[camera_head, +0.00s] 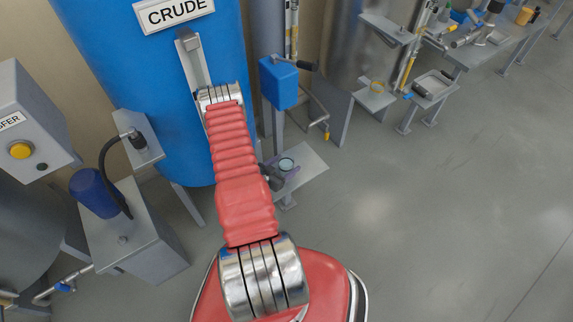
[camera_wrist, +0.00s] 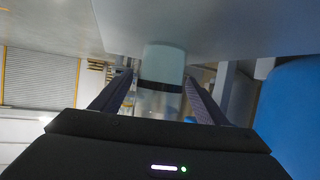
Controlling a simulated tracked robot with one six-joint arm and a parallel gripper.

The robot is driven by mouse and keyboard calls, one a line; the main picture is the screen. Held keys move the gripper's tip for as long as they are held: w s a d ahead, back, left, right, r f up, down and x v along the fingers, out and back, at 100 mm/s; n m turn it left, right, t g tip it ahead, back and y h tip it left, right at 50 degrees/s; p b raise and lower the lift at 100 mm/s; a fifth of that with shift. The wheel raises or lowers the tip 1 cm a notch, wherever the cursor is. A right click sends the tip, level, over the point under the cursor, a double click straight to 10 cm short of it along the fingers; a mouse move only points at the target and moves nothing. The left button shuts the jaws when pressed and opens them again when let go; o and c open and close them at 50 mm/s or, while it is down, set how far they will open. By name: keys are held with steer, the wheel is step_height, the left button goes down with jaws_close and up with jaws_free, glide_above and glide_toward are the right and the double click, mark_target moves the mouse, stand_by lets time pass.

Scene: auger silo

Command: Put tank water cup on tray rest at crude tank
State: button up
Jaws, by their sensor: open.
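The crude tank (camera_head: 165,100) is the large blue cylinder at the left in the head view. A grey tray rest (camera_head: 312,163) stands low beside it. The water cup (camera_head: 287,163), with a pale teal top, is over this tray rest. In the wrist view the cup (camera_wrist: 163,62) shows pale teal with a dark band and a clear part, against the grey tray surface (camera_wrist: 240,25). My gripper (camera_wrist: 159,82) is open, with one finger on each side of the cup. In the head view my gripper (camera_head: 272,176) is dark and partly hidden by my arm.
A blue box with a lever (camera_head: 279,82) stands on a post behind the tray rest. A grey cabinet with a blue motor (camera_head: 97,193) is at the left. A steel tank (camera_head: 355,45) and small stands (camera_head: 375,97) are behind. The floor at right (camera_head: 440,210) is clear.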

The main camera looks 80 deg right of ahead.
steer(key=v, duration=1.1)
steer(key=shift+w+a+r, duration=0.1)
steer(key=shift+a+r, duration=0.1)
steer(key=shift+a, duration=0.15)
stand_by(0.5)
